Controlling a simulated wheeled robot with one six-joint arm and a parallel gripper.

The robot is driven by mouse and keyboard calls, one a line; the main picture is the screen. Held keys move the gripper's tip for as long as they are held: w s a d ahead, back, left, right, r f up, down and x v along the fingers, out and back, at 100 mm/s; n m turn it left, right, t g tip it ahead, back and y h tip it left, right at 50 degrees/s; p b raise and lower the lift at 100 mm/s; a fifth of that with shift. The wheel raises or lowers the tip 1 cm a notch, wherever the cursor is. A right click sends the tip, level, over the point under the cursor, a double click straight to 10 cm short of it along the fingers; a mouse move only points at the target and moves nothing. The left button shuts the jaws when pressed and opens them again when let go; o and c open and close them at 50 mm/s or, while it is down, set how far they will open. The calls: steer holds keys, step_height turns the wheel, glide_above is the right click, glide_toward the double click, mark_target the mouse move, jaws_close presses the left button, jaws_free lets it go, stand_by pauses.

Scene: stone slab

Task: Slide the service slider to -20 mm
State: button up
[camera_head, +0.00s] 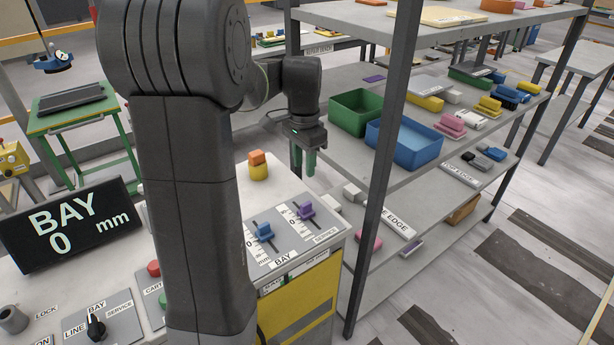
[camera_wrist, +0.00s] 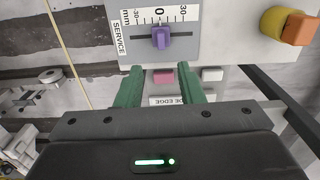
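The service slider's purple knob (camera_head: 306,210) stands on the grey slider panel at the console's right end, labelled SERVICE. In the wrist view the purple knob (camera_wrist: 160,38) sits in its slot close to the 0 mark, between the two 30 marks of the scale. My gripper (camera_head: 303,165) is above and behind the panel in the head view. In the wrist view its green fingers (camera_wrist: 159,72) are open, with nothing between them, and the knob lies apart beyond their tips, roughly centred on the gap.
A blue BAY slider knob (camera_head: 265,231) is beside it. The display (camera_head: 68,226) reads BAY 0 mm. The black selector (camera_head: 96,326) appears to point at BAY. An orange-topped yellow piece (camera_head: 258,166) stands behind the panel. A shelf post (camera_head: 385,150) rises close on the right.

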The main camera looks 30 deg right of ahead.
mark_target(306, 204)
steer(key=f, duration=1.3)
steer(key=shift+d+f+p, duration=0.25)
steer(key=shift+d+p, duration=0.05)
steer(key=shift+p, duration=0.1)
jaws_close()
